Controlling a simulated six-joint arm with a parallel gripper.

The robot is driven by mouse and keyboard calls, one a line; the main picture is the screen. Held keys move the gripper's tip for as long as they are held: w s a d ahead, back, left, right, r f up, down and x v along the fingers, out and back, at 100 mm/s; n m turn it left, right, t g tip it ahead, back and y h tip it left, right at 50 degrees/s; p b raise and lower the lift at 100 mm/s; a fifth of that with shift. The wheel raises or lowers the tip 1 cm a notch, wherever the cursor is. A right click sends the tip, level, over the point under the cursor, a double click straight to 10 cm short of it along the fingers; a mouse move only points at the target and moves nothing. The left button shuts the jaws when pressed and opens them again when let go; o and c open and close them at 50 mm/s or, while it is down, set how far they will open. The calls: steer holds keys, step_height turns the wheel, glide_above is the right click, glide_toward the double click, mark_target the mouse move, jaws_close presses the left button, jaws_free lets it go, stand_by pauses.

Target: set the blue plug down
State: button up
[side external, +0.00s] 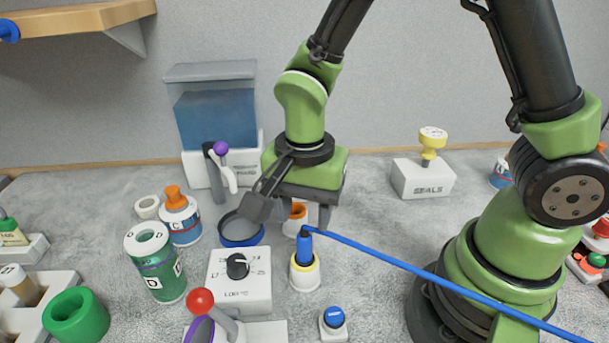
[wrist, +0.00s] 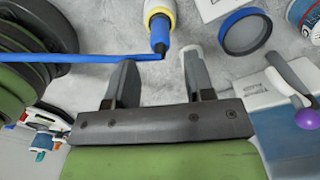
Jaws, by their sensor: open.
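The blue plug (side external: 305,247) stands upright in a white holder (side external: 303,277) with a yellow rim. A blue cable (side external: 420,273) runs from its top to the right, toward my base. My gripper (side external: 298,222) is open and empty, just behind the plug in the side view. In the wrist view the plug (wrist: 160,36) and the yellow-rimmed holder (wrist: 159,12) lie beyond the fingertips of my gripper (wrist: 157,66), apart from both fingers. The cable (wrist: 80,58) passes left from the plug's end, close to the left fingertip. The plug's seat inside the holder is hidden.
A dial box (side external: 240,278) and blue-rimmed dish (side external: 241,230) stand left of the holder. A red-knobbed lever (side external: 201,301) and blue button (side external: 333,318) are in front. An orange-topped item (side external: 298,212) is partly hidden behind my fingers. Bare table lies right of the holder.

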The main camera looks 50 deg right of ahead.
step_height(320, 180, up, 6)
steer(key=s+d+r+n+t+y, duration=0.2)
steer(key=s+d+r+n+t, duration=0.4)
steer(key=s+r+n, duration=0.3)
steer(key=shift+s+r+t, duration=0.35)
steer(key=shift+r+t, duration=0.25)
steer(key=shift+r, duration=0.8)
